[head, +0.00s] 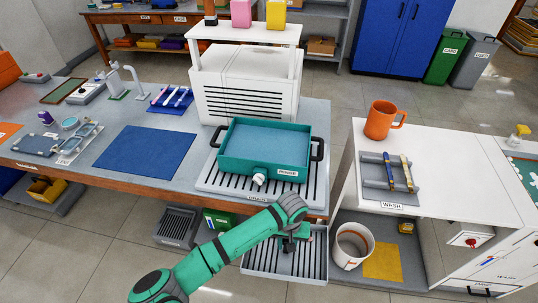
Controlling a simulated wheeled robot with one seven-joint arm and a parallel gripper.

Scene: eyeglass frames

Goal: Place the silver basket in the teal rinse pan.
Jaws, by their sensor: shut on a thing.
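The teal rinse pan (228,163) stands on a ribbed drain tray at the right end of the grey bench. It is filled with light blue liquid, has dark side handles, a white spout and a RINSE label. The silver basket (302,268), grey with dark slots, is in front of the bench edge, below and nearer than the pan. My gripper (288,246) is above the basket's far side and shut on it, apart from the pan. My wrist hides part of the grip, so the exact contact cannot be seen.
The drain tray (208,184) surrounds the pan's foot. A white slatted unit (240,97) stands close behind. The white wash cabinet (430,150) is to the right, with an orange mug (380,120) on top. A white bucket (352,246) stands low at right.

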